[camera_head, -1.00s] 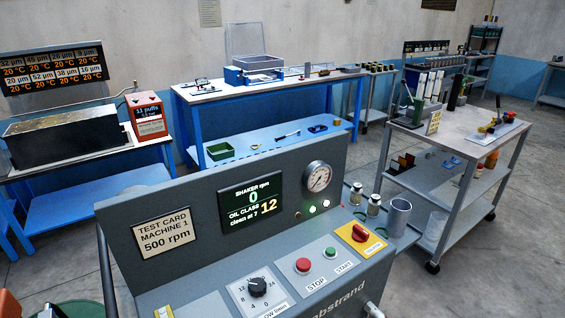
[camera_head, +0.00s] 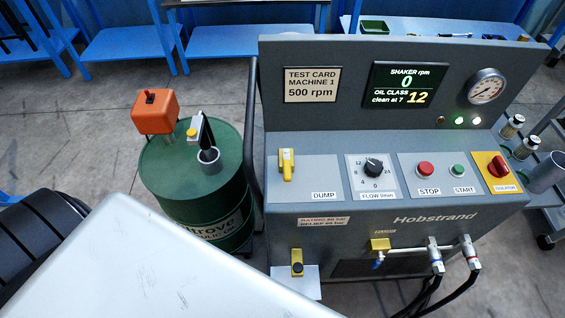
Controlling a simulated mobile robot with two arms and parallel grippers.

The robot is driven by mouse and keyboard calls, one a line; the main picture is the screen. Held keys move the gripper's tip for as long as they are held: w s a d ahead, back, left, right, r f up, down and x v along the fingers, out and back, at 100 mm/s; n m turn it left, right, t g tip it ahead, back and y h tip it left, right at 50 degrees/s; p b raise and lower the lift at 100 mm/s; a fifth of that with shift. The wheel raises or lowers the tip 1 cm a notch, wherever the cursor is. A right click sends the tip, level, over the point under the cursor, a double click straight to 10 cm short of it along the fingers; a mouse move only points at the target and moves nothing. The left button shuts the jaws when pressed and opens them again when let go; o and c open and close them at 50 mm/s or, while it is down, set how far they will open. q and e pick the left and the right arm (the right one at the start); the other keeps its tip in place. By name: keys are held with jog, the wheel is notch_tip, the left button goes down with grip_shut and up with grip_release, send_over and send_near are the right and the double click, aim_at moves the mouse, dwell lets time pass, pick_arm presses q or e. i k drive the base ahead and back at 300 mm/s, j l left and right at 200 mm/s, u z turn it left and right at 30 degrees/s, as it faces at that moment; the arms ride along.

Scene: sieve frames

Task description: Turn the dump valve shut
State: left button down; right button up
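The dump valve (camera_head: 287,163) is a small yellow handle at the left end of the machine's sloping control panel (camera_head: 330,198), beside the DUMP label (camera_head: 324,195). Its handle looks roughly upright in the picture, lying along the panel's slope. I cannot tell from this whether the valve is open or shut. Nothing touches it. Neither of my grippers is in view.
A green drum (camera_head: 160,170) with an orange box (camera_head: 157,115) on top stands left of the machine. Right along the panel are the flow knob (camera_head: 374,167), STOP button (camera_head: 425,168), START button (camera_head: 458,171) and red isolator (camera_head: 499,167). Hoses hang below.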

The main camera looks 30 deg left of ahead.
aim_at(286, 153)
jog(key=u, duration=0.8)
